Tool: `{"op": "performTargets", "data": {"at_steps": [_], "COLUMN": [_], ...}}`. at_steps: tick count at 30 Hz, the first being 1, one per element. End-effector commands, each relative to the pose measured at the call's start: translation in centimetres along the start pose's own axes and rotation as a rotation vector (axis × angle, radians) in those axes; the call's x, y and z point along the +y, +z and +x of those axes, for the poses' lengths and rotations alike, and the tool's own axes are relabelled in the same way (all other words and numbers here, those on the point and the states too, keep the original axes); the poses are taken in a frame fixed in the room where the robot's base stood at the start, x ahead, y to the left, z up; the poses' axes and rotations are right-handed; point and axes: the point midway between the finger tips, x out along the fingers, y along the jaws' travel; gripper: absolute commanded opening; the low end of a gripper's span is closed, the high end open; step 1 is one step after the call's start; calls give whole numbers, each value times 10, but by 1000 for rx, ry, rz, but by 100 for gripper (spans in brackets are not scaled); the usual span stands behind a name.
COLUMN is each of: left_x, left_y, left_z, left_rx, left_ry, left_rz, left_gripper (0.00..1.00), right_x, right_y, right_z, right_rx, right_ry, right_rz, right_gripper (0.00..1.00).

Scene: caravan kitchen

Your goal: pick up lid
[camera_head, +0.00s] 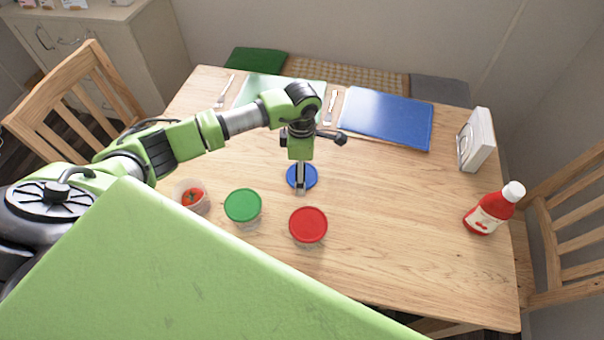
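A round blue lid (312,180) is at the middle of the wooden table, below my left gripper (300,188). The gripper points down, and its narrow fingers cover the middle of the lid. I cannot tell whether they touch or hold it, or how far apart they are. A clear open container (206,206) with a red tomato (192,196) inside stands to the left, partly hidden by my arm. A container with a green lid (242,205) and one with a red lid (308,225) stand nearer to me. My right gripper is not in view.
A blue mat (388,118) and a pale green mat (262,88) lie at the far side with cutlery. A white framed object (478,140) and a red bottle (488,212) stand at the right. Chairs flank the table (400,225), whose right middle is clear.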

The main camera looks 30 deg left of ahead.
Motion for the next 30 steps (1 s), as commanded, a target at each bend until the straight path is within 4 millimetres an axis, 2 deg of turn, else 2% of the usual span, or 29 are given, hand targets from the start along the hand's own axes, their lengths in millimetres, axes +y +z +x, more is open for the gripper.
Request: {"op": "performTargets", "data": {"at_steps": [23,26,27,30], "left_x": [0,0,0,0], "left_y": [0,0,0,0], "left_z": [5,5,5,5], "left_rx": [0,0,0,0], "left_ry": [0,0,0,0], "left_rz": [0,0,0,0], "left_gripper": [82,64,55,54], "right_x": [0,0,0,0], "right_y": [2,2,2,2], "right_z": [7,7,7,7], "right_rx": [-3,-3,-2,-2], "right_ry": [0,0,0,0], "right_rz": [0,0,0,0], "right_gripper": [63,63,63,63]}}
